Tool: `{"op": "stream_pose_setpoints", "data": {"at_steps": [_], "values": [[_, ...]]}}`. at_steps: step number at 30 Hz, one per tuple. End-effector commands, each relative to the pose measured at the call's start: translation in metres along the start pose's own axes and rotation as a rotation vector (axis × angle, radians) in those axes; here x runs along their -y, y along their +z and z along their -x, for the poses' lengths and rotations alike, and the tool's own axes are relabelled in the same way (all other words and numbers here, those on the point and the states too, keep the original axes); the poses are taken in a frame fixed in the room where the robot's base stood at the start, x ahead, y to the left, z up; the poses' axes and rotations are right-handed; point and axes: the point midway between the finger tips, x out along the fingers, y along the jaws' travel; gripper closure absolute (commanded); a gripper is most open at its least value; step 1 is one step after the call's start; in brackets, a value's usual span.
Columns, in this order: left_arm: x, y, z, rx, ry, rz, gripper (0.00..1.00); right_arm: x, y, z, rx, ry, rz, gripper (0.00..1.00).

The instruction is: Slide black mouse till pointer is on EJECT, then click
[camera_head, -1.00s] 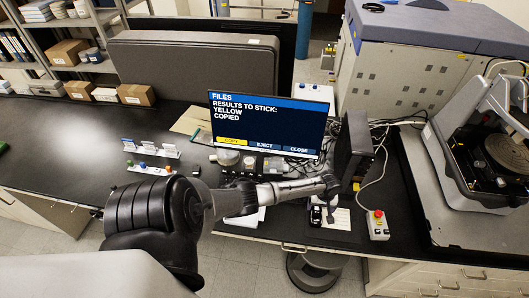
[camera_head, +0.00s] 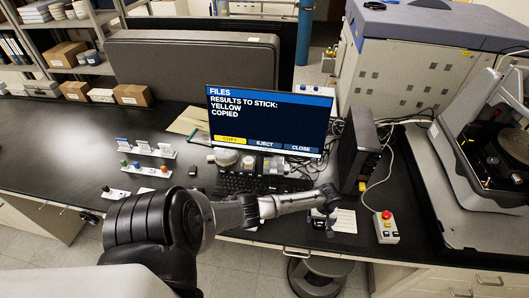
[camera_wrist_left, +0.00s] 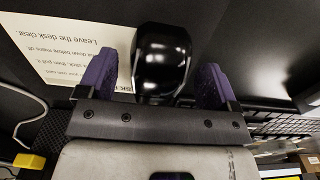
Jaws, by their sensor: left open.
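The black mouse (camera_wrist_left: 162,60) lies between the two purple fingers of my left gripper (camera_wrist_left: 157,82) in the left wrist view. The gripper is open and the fingers stand on either side of the mouse; I cannot tell whether they touch it. In the head view my left gripper (camera_head: 325,214) is at the desk's front, right of the keyboard, and mostly covers the mouse. The monitor (camera_head: 265,115) reads "RESULTS TO STICK: YELLOW COPIED". Its bottom row has a yellow COPY button (camera_head: 230,139), a blue EJECT button (camera_head: 264,144) and CLOSE (camera_head: 300,148). I cannot make out a pointer.
A printed note (camera_wrist_left: 65,50) lies beside the mouse. The keyboard (camera_head: 262,184) is in front of the monitor. A dark computer box (camera_head: 355,150) and a control box with a red button (camera_head: 387,226) stand to the right. Small racks (camera_head: 146,148) stand at left.

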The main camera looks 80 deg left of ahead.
Motion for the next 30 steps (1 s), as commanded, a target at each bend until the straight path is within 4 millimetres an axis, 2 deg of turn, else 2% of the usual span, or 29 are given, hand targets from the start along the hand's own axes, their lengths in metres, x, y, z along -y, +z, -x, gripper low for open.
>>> {"op": "stream_pose_setpoints", "data": {"at_steps": [30], "values": [[0.0001, 0.0001, -0.0004, 0.0, 0.0, 0.0, 0.16, -0.0019, -0.002, 0.0071, 0.0, 0.004, 0.006, 0.57]]}}
